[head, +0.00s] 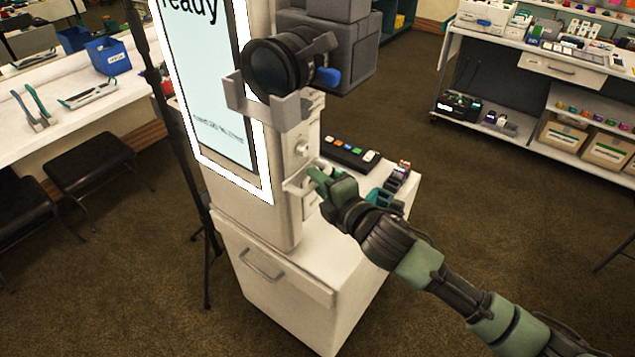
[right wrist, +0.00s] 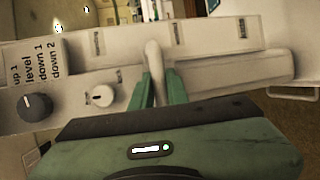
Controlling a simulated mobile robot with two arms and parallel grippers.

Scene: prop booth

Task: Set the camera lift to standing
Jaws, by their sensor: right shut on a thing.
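The camera (head: 285,65) with its black lens sits on a grey bracket (head: 275,108) on the white booth column (head: 285,215). My right gripper (head: 318,180) is at the column's side, below the camera. In the right wrist view its green fingers (right wrist: 157,88) are shut on a pale lever (right wrist: 153,58). The lever stands along a white strip with a long slot (right wrist: 230,80). Several small labels line the strip, too blurred to read; the lever is between the left label (right wrist: 97,42) and the middle label (right wrist: 179,33). My left gripper is not in view.
A grey dial (right wrist: 35,107) marked "up 1, level, down 1, down 2" and a small white knob (right wrist: 100,95) are beside the lever. A black button panel (head: 350,152) lies on the cabinet behind my gripper. A black stand (head: 170,120) is left of the booth.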

